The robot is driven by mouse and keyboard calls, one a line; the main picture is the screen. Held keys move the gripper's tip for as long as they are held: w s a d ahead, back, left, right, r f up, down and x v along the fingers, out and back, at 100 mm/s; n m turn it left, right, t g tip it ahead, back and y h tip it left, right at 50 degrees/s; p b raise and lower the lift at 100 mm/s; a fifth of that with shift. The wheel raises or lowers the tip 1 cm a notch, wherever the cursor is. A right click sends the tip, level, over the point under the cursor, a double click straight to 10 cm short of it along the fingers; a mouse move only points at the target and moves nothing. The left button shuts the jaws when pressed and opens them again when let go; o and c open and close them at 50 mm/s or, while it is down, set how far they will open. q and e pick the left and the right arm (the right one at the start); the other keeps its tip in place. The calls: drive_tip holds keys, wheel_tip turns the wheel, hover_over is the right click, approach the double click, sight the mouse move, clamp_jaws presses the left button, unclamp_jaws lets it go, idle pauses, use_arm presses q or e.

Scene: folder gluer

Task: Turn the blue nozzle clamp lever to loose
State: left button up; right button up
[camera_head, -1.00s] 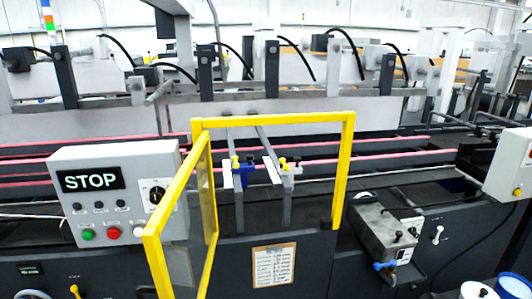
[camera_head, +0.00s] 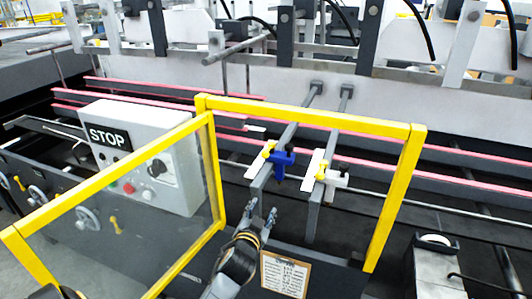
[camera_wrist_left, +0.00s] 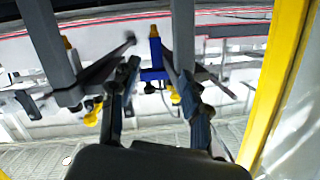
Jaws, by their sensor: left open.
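In the left wrist view the blue clamp (camera_wrist_left: 155,55) appears ahead, between the two finger lines. Which way its lever points is too small to tell. My right gripper is not in view.
The yellow guard frame (camera_head: 320,116) surrounds the clamps, with its clear door (camera_head: 130,210) swung out at the left. A STOP control box (camera_head: 150,150) stands behind the door. A clipboard (camera_head: 285,274) hangs below the clamps. Pink rails run behind.

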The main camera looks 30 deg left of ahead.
use_arm(q)
drive_tip(key=t+y, duration=0.2)
approach(264, 156)
drive_tip(key=s, duration=0.2)
drive_tip(key=shift+n, duration=0.3)
drive_tip(key=p+x, duration=0.1)
drive_tip(key=x, duration=0.2)
drive_tip(key=p+x, duration=0.1)
drive_tip(key=x, duration=0.3)
drive_tip(key=p+x, duration=0.1)
drive_tip(key=x, duration=0.3)
drive_tip(key=shift+w+d, duration=0.3)
drive_tip(key=shift+w, duration=0.1)
drive_tip(key=shift+x, duration=0.75)
drive_tip(key=shift+f, duration=0.15)
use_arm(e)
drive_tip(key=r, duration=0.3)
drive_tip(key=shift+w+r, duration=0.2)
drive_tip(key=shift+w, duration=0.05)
use_arm(q)
clamp_jaws()
